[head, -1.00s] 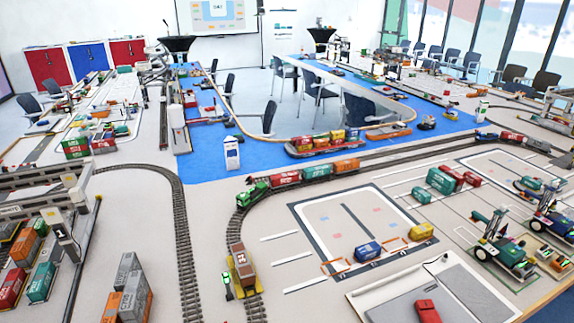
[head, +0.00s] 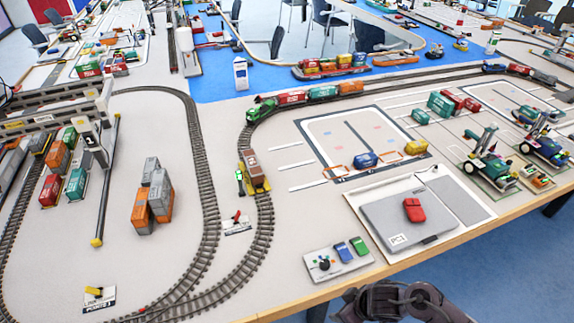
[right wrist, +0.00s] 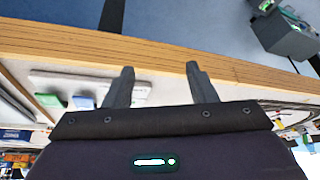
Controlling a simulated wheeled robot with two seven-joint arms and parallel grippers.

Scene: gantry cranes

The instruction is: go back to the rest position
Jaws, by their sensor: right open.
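My right gripper (right wrist: 160,78) shows in the right wrist view with its two dark fingers apart and nothing between them. Beyond the fingers is the wooden table edge (right wrist: 150,52). In the head view, part of my dark right arm rises at the bottom, right of the middle, just off the table's front edge. The fingertips cannot be made out there. My left gripper is in neither view now.
Toy containers (head: 160,195), a brown railcar (head: 252,168) and gantry crane (head: 45,120) stand left.

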